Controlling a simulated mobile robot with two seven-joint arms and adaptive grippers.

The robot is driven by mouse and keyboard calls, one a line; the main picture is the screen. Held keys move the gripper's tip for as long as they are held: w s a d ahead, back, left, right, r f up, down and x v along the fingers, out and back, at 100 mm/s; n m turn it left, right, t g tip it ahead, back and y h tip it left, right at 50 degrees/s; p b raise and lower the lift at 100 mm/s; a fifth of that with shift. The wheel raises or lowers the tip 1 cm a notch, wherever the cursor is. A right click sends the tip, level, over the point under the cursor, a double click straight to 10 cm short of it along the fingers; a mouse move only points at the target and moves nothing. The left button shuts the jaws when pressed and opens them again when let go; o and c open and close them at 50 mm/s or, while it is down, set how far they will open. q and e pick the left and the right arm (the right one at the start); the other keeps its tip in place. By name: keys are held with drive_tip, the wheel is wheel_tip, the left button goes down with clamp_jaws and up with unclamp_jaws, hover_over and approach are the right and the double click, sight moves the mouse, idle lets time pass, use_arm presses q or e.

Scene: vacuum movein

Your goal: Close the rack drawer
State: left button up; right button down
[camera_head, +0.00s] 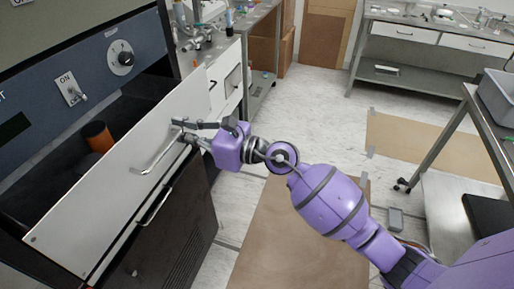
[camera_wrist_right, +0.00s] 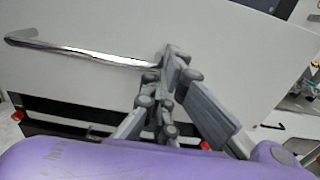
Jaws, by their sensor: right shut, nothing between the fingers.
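The rack drawer (camera_head: 85,211) has a white front panel and stands pulled out from the rack, with its dark inside showing behind the panel. A bar handle (camera_head: 157,161) of shiny metal is on the panel; it also shows in the right wrist view (camera_wrist_right: 80,51). My right gripper (camera_head: 181,129) is shut and empty at the right end of the handle, close against the white panel. In the right wrist view my gripper (camera_wrist_right: 172,62) overlaps the handle's end; whether it touches is hard to tell. My left gripper is not in view.
An orange and black cylinder (camera_head: 98,136) is inside the drawer. The blue rack panel (camera_head: 95,72) with a knob and switch is above. A dark cabinet (camera_head: 165,235) with a handle is below. A metal cart (camera_head: 465,190) stands right; floor between is open.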

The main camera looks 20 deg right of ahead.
drive_tip(key=x, duration=1)
drive_tip(key=shift+w+a, duration=0.4)
drive_tip(key=shift+a, duration=0.15)
drive_tip(key=shift+d, duration=0.1)
